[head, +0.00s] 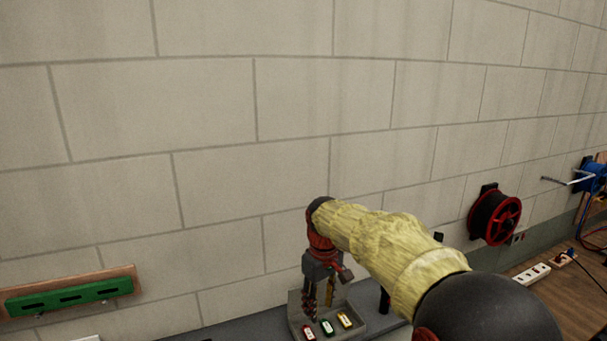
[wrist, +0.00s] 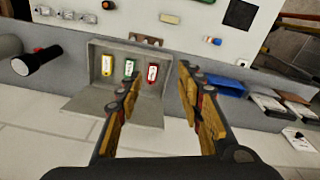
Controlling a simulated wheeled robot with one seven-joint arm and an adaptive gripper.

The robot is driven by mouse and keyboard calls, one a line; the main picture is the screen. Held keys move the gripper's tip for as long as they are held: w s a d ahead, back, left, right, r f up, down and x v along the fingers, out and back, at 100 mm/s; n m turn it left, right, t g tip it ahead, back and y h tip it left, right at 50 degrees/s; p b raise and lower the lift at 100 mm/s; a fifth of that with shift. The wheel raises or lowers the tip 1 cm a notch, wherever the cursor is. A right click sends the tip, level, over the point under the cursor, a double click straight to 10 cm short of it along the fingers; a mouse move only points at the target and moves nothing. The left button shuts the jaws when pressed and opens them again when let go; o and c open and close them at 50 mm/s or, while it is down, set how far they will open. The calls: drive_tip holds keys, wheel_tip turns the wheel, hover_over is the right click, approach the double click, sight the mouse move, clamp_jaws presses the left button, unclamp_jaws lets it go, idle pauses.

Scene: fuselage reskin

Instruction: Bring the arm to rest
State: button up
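My arm reaches across the head view in a yellow sleeve, bent down at the wrist. My gripper (head: 322,300) points down over a grey holder (head: 295,318) by the wall. In the wrist view my gripper (wrist: 160,88) is open, its wood-toned finger pads wide apart with nothing between them. Beyond the fingers is the same grey holder (wrist: 98,52) with a yellow tag (wrist: 107,65), a green tag (wrist: 129,68) and a red tag (wrist: 152,73). The fingers appear apart from the tags.
A green rack (head: 70,296) on a wooden board hangs at left. A red-and-black reel (head: 495,217) is on the wall at right, above a wooden bench (head: 560,295) with a power strip (head: 531,274). The wrist view shows a black flashlight (wrist: 37,60) and a blue bin (wrist: 226,87).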

drive_tip(key=s+d+f+m+t+b, duration=0.1)
drive_tip(key=s+d+f+b, duration=0.4)
drive_tip(key=s, duration=0.6)
drive_tip(key=s+d+f+m+t+b, duration=0.2)
drive_tip(key=s+d+f+m+b, duration=0.2)
drive_tip(key=s+f+b, duration=0.5)
drive_tip(key=s+d+f+m+t+b, duration=0.1)
drive_tip(key=s+d+f+m+b, duration=0.1)
drive_tip(key=s+d+f+b, duration=0.3)
drive_tip(key=s+f+b, duration=0.3)
drive_tip(key=s+b, duration=0.4)
drive_tip(key=s, duration=0.1)
drive_tip(key=shift+d+t, duration=0.4)
